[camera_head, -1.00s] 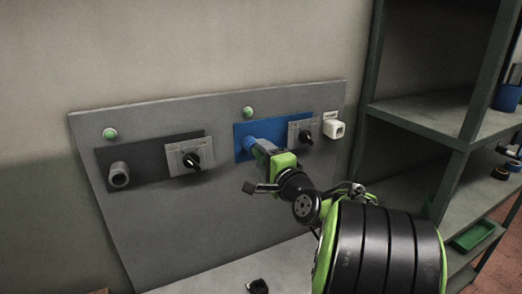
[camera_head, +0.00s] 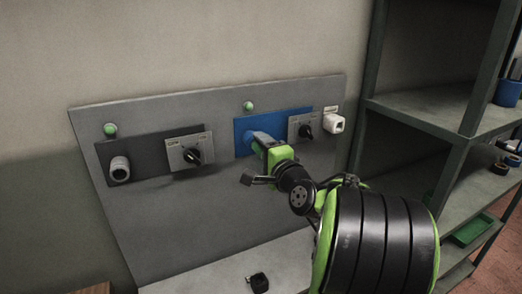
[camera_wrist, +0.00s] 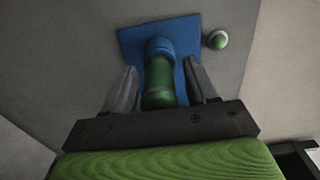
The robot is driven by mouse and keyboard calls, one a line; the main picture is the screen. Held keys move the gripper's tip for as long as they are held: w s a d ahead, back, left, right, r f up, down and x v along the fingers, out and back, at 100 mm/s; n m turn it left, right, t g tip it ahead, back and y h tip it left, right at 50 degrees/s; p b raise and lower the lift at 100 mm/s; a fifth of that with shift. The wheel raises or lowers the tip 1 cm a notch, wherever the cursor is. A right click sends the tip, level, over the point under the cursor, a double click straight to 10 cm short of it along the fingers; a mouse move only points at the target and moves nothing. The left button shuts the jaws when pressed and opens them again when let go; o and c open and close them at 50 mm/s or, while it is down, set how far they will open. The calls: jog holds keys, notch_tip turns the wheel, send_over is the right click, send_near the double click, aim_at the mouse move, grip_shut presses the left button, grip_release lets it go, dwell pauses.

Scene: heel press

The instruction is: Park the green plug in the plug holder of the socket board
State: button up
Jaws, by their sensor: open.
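The green plug (camera_wrist: 158,92) sits in the blue socket (camera_wrist: 160,48) on the blue plate (camera_wrist: 130,42) of the socket board (camera_head: 220,220). My gripper (camera_wrist: 161,80) is open, with one finger on each side of the plug and a gap visible at both. In the head view my gripper (camera_head: 262,143) is at the blue plate and hides the plug. The white plug holder (camera_head: 334,122) is at the board's upper right corner, with a dark opening facing out.
A rotary switch (camera_head: 305,128) stands close right of my gripper. A grey socket (camera_head: 120,168) and another switch (camera_head: 190,155) are at left. Green lamps (camera_head: 248,106) sit above the plates. A shelf unit (camera_head: 440,140) stands to the right. A small black object (camera_head: 258,283) lies below the board.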

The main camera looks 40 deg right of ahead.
jog(key=shift+c, duration=0.3)
grip_shut()
jog(key=shift+s+f, duration=0.1)
jog(key=shift+b+v, duration=1.3)
jog(key=shift+v, duration=1.65)
